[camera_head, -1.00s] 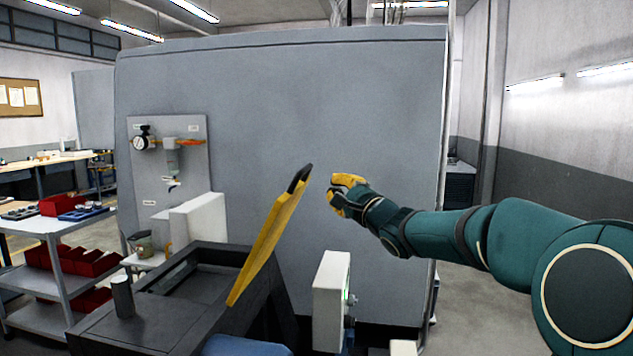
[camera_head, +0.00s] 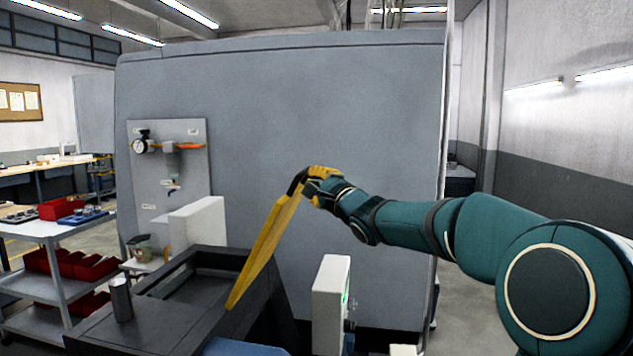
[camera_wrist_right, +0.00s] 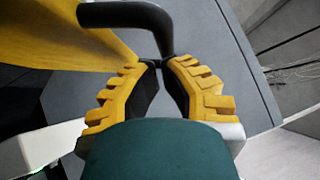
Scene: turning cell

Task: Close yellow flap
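The yellow flap (camera_head: 262,252) stands raised and tilted over the dark open-topped housing (camera_head: 215,256). Its black handle (camera_head: 297,182) is at the top edge and also shows as a bent bar in the right wrist view (camera_wrist_right: 125,15). My right gripper (camera_head: 312,182) is at the handle, on its right side. In the right wrist view its yellow fingers (camera_wrist_right: 161,66) come together at the tips, against or very near the handle's bent end. The handle does not clearly lie between the fingers. My left gripper is not in view.
A white box with a green light (camera_head: 330,290) stands right of the housing. A metal cup (camera_head: 121,300) stands on the housing's left part. A large grey cabinet (camera_head: 370,130) fills the background. A cart with red bins (camera_head: 70,262) is at left.

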